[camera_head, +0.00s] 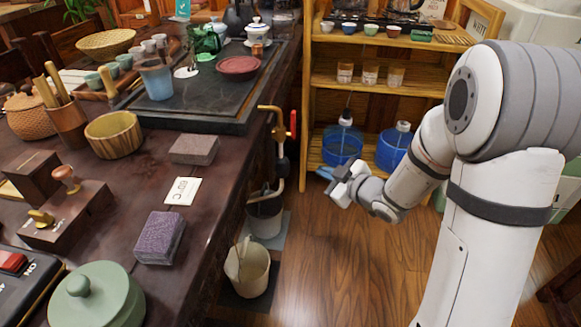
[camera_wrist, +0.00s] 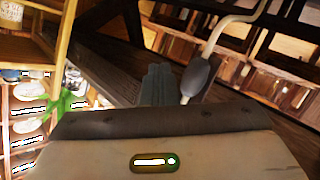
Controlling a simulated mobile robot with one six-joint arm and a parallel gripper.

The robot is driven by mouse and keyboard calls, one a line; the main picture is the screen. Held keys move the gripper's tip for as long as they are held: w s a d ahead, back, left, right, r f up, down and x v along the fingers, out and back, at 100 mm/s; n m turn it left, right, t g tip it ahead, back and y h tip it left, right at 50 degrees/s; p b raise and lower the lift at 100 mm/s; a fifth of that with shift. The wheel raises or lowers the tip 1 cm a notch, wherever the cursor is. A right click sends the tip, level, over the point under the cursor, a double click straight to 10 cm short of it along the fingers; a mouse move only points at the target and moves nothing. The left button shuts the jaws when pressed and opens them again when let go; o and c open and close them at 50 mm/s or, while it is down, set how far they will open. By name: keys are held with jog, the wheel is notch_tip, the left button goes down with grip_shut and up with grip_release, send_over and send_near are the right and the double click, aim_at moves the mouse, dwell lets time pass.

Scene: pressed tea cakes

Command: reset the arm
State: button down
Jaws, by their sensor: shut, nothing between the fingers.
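My gripper (camera_head: 337,186) is shut and empty. In the head view it hangs in the air to the right of the dark table's edge, over the wooden floor and in front of the shelf. My arm comes in from the right, bent at the elbow. In the wrist view the shut fingers (camera_wrist: 158,84) show at the middle, with nothing between them. The wrist view is tilted, and the shelf shows at its left.
The dark wooden table (camera_head: 200,219) holds a purple block (camera_head: 160,237), a grey block (camera_head: 194,149), a white card (camera_head: 182,191) and a green lidded pot (camera_head: 97,295). A wooden shelf (camera_head: 420,75) stands behind. Blue water jugs (camera_head: 342,146) and a white bucket (camera_head: 247,268) are low down. Open floor (camera_head: 345,270) lies below my arm.

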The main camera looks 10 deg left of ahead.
dwell(0.7)
jog(key=s+d+r+m+h+p, duration=0.25)
jog(key=d+r+p, duration=0.25)
jog(key=r+p, duration=0.25)
jog(key=s+d+r+m+g+h+p, duration=0.1)
jog(key=d+r+m+h+p, duration=0.25)
jog(key=r+p, duration=0.35)
jog(key=s+d+r+m+h+p, duration=0.2)
jog(key=d+r+h+p, duration=0.25)
jog(key=r, duration=0.45)
jog(key=s+d+r+m+g+p, duration=0.1)
jog(key=s+r+m+g+p, duration=0.5)
jog(key=s+r+p, duration=1)
jog(key=s+r, duration=0.2)
jog(key=s, duration=0.1)
jog(key=shift+s+r+g, duration=0.2)
jog(key=shift+s+g, duration=0.05)
jog(key=shift+g, duration=0.15)
